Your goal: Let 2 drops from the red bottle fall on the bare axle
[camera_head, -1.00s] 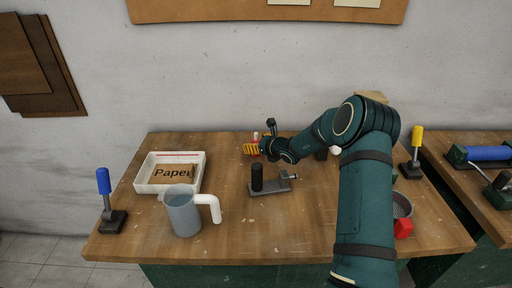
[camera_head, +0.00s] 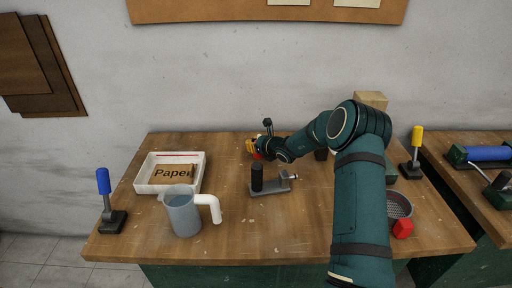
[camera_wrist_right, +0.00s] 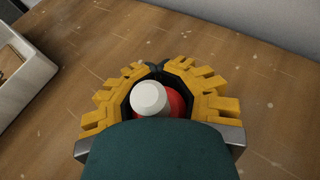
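The red bottle (camera_wrist_right: 175,101) with a white cap (camera_wrist_right: 150,98) shows in the right wrist view between the yellow fingers of my right gripper (camera_wrist_right: 158,72). The fingers curl round it and their tips nearly meet. In the head view the right gripper (camera_head: 251,147) is at the back middle of the bench, with a bit of red below it; the arm hides part of that area. I cannot tell if the bottle is off the bench. A grey fixture (camera_head: 268,189) with an upright black cylinder (camera_head: 257,177) and a short bare axle-like pin (camera_head: 293,177) stands mid-bench. My left gripper is out of view.
A blue-handled lever (camera_head: 104,182) and a yellow-handled lever (camera_head: 417,138) stand at the sides. A round container (camera_head: 399,204) and red block (camera_head: 403,228) are at the right. The front middle is clear.

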